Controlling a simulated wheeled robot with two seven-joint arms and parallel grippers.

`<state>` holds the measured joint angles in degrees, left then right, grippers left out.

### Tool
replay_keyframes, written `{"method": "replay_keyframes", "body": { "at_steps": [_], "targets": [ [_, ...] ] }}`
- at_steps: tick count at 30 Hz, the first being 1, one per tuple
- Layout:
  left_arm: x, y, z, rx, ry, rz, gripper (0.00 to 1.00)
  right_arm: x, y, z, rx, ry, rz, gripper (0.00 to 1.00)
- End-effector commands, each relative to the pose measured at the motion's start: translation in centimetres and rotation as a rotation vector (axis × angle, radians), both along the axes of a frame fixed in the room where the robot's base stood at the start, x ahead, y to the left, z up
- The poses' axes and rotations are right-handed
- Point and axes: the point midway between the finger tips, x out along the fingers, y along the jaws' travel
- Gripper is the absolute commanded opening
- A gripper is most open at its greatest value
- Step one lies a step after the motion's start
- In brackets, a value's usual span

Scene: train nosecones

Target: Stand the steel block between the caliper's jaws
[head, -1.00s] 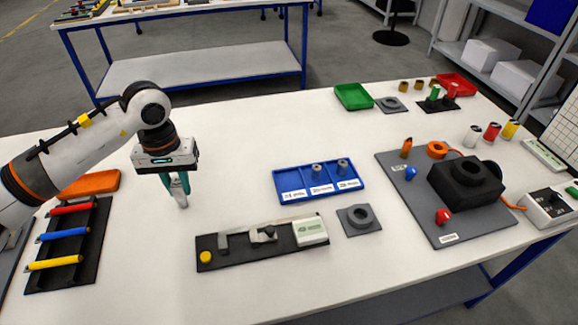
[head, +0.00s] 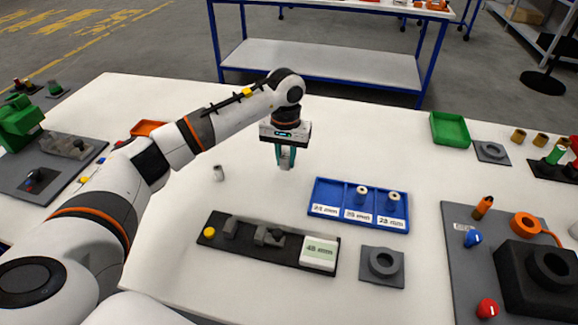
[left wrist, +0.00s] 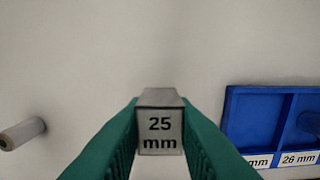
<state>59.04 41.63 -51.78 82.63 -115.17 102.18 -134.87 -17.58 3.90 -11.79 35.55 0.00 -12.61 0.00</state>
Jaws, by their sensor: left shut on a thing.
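My left gripper (head: 286,160) is shut on the steel block (left wrist: 159,133), which reads "25 mm" in the left wrist view. The green fingers (left wrist: 112,150) press on both its sides, above the white table. In the head view the fingers mostly hide the block. The caliper (head: 270,243) lies on a black base nearer the camera, below my gripper in the picture. Its two grey jaws (head: 231,227) stand apart with an open gap, and a white display box sits at its right end. My right gripper is not in view.
A blue tray (head: 335,210) with three labelled compartments stands right of my gripper; two hold grey cylinders. A small grey cylinder (head: 218,172) is on the table to the left, also in the left wrist view (left wrist: 20,133). A grey ring plate (head: 382,282) lies right of the caliper.

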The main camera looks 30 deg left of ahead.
Motion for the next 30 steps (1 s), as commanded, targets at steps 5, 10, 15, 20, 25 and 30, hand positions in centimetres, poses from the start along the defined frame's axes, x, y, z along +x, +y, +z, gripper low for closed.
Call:
{"method": "replay_keyframes", "body": {
  "at_steps": [5, 10, 15, 20, 25, 30],
  "targets": [
    [-0.1, -0.1, -1.9, -0.001, 0.003, -0.001, 0.00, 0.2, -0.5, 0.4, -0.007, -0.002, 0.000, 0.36],
    [0.0, -0.1, -3.7, -0.001, 0.000, 0.000, 0.00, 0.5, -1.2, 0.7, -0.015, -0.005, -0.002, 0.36],
    [0.0, 0.0, -3.7, -0.001, -0.001, -0.001, 0.00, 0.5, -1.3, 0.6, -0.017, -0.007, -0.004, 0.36],
    [0.0, 0.0, -4.2, 0.000, -0.001, -0.001, 0.00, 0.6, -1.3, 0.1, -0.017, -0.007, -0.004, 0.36],
    [0.0, -0.1, -4.0, 0.000, 0.000, -0.001, 0.44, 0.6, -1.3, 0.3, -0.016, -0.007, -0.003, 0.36],
    [0.0, -0.1, -4.0, 0.000, 0.000, -0.001, 0.44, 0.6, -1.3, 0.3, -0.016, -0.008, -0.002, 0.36]
  ]
}}
